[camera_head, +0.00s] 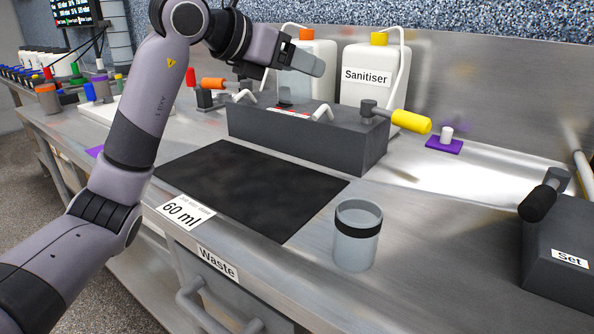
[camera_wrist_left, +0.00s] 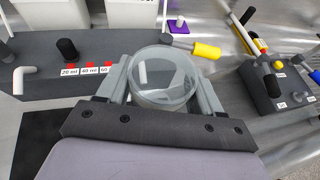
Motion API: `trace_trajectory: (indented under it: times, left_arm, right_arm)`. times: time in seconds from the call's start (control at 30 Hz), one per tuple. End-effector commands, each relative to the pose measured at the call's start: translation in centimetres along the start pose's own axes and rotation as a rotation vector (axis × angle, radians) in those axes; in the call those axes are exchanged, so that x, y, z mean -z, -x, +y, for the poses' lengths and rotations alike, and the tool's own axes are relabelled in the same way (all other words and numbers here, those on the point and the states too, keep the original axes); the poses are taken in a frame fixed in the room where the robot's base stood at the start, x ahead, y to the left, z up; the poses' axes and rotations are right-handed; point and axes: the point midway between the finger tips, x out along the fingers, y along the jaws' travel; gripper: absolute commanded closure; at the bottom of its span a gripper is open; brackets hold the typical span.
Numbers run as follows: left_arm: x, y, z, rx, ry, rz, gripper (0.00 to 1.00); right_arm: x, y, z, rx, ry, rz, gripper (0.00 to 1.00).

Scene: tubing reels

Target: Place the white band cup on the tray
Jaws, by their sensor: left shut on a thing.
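My left gripper (camera_head: 298,62) is above the dark grey dispenser block, in front of the back bottles. In the left wrist view, its two fingers are shut around a clear cup (camera_wrist_left: 163,72), seen from above its open rim. A pale ring shows low on this cup, which fits the white band cup. In the head view the held cup (camera_head: 287,94) shows only faintly below the fingers. A flat white slab (camera_head: 128,117) at the left, partly behind my arm, may be the tray; I cannot tell for sure. My right gripper is not in view.
A clear cup with a black band (camera_head: 356,249) stands upright on the steel counter near the front. A black mat (camera_head: 245,190) lies clear beside it. The dispenser block (camera_head: 340,140) has protruding handles, including a yellow one (camera_head: 410,121). A Sanitiser bottle (camera_head: 370,92) stands behind.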

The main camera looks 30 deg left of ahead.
Motion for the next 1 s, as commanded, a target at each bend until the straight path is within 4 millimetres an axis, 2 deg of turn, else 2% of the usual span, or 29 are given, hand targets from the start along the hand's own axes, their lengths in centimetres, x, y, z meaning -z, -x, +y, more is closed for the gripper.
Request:
trace_trajectory:
  times: [0.03, 0.1, 0.5, 0.77, 1.0]
  left_arm:
    - [1.5, -0.6, 0.0, 0.002, 0.001, 0.003, 0.67]
    - [2.9, -1.2, 0.0, 0.000, 0.002, 0.003, 0.67]
    - [10.6, -4.3, 0.0, 0.001, 0.002, 0.001, 0.67]
    - [12.6, -5.2, 0.0, -0.001, 0.000, -0.001, 0.67]
    - [15.4, -6.3, 0.0, 0.000, 0.001, 0.000, 0.67]
  right_arm:
    - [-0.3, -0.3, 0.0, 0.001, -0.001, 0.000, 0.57]
    - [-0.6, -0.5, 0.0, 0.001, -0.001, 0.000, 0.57]
    - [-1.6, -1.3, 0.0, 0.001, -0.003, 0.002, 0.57]
    - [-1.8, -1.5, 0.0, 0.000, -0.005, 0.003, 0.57]
    - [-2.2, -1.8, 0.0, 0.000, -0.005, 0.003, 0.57]
